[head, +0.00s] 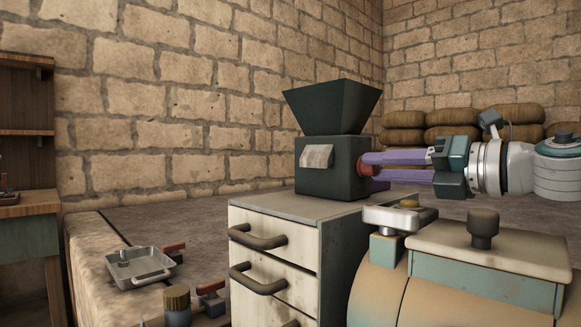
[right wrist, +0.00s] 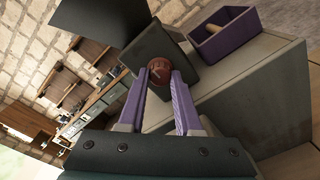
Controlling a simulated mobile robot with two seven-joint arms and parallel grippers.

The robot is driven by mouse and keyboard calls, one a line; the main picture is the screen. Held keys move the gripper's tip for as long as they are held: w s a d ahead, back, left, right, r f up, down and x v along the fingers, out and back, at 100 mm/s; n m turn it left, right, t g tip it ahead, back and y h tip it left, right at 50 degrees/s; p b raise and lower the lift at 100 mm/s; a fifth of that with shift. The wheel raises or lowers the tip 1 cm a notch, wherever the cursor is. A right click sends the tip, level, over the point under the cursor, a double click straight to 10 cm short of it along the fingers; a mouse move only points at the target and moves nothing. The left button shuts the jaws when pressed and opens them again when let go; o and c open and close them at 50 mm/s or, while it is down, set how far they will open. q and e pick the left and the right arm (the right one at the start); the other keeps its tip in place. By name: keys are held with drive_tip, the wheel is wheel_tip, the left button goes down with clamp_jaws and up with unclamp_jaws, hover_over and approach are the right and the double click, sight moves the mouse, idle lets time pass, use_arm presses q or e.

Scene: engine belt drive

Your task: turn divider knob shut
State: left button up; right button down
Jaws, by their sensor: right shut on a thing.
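The divider knob is a round red knob (head: 365,168) on the right side of a dark box with a flared hopper (head: 332,105) on top. My right gripper (head: 370,170) reaches in from the right with two long purple fingers and is shut on the knob. In the right wrist view the knob (right wrist: 161,72) shows between the fingertips, with a lighter mark on its face. The fingers partly hide the knob in the head view. My left gripper is in neither view.
The box stands on a drawer cabinet (head: 275,262) with dark handles. A purple bin (right wrist: 225,38) sits on the cabinet top beside the box in the right wrist view. A metal tray (head: 140,267) lies at lower left. Sacks (head: 460,122) are stacked at the back right.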

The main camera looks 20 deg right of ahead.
drive_tip(key=shift+f, duration=0.1)
drive_tip(key=c, duration=0.6)
unclamp_jaws()
